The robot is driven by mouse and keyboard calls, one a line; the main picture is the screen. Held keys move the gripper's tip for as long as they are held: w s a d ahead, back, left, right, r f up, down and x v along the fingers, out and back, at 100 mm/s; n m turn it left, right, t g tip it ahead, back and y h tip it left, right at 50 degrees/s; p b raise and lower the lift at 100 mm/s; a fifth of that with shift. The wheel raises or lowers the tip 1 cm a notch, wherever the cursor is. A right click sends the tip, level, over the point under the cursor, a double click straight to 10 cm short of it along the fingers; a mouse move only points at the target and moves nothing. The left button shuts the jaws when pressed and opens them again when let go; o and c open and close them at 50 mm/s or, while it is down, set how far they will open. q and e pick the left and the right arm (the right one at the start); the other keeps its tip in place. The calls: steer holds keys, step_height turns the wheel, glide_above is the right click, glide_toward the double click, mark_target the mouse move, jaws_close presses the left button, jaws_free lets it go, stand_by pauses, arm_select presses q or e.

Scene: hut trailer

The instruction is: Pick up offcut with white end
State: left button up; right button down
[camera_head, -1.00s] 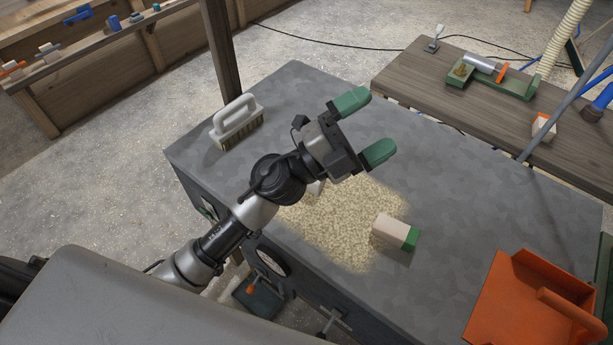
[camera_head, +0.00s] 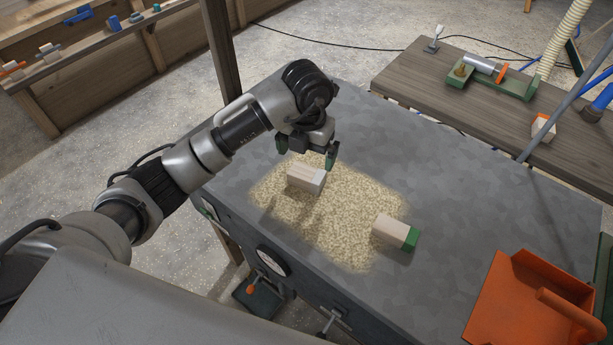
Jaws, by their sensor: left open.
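The offcut with the white end (camera_head: 306,178) is a pale wood block lying on a patch of sawdust (camera_head: 340,225) on the grey table. Its whitish end faces right. My left gripper (camera_head: 306,156) points down just above and behind this block, with its green fingertips apart and nothing between them. Another pale offcut with a green end (camera_head: 394,232) lies at the right edge of the sawdust. My right gripper is not in view.
An orange dustpan (camera_head: 520,305) sits at the table's front right. A wooden bench (camera_head: 450,90) stands behind. The table's right middle is clear.

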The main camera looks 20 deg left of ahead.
mark_target(307, 172)
arm_select(q)
step_height(307, 172, down, 8)
steer(key=shift+a+f+p, duration=0.1)
steer(key=shift+p, duration=0.4)
steer(key=c, duration=0.7)
